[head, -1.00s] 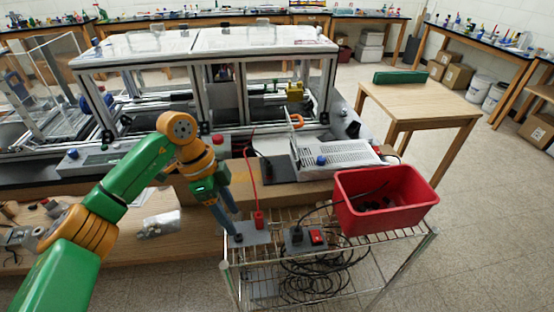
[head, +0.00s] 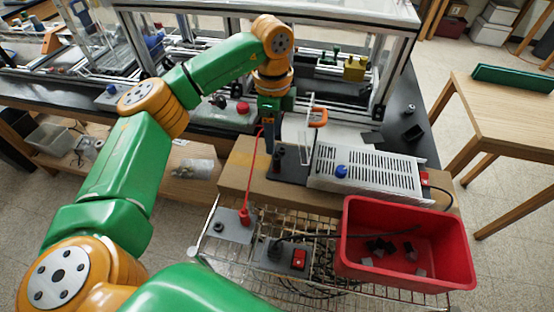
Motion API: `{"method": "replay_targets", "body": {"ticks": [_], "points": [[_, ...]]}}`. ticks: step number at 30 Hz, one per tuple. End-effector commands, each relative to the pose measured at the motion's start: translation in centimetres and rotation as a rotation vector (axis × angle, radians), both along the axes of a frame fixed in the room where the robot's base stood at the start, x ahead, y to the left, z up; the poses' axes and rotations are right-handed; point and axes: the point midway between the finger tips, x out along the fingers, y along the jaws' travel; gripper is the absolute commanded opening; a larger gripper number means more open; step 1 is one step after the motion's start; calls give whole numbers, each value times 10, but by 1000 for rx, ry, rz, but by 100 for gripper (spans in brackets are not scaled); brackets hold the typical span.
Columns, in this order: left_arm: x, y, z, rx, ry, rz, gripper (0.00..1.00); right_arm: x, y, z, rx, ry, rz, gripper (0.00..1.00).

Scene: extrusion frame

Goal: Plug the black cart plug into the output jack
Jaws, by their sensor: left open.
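My left gripper (head: 271,140) is open and points down just above a small dark plate (head: 291,176) beside the power supply. A dark upright piece (head: 279,157) stands on that plate at the fingertips. I cannot tell whether it is the black plug, the output jack or both, nor whether anything is seated. On the cart, a grey panel (head: 235,236) holds a red plug (head: 245,216) with a red lead rising behind the gripper. A small dark round socket or stub (head: 219,227) sits beside it. My right gripper is not in view.
A slotted metal power supply (head: 368,172) with a blue knob stands right of the plate. A red bin (head: 402,240) with dark pieces stands on the wire cart. A box with a red switch (head: 299,259) and a black plugged cable (head: 275,245) sits left of it.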

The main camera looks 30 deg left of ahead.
Motion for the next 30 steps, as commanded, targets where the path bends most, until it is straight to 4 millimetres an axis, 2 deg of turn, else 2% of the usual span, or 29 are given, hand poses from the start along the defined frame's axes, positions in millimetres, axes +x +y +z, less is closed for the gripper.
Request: {"method": "replay_targets", "body": {"ticks": [5,15,21,30], "points": [[0,0,-13,0,0,-1,61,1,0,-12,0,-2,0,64],[0,0,-63,0,2,-1,61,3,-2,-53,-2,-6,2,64],[1,-1,-87,-1,0,-1,61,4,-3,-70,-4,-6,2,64],[1,-1,-90,-1,0,-1,61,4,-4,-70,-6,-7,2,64]]}}
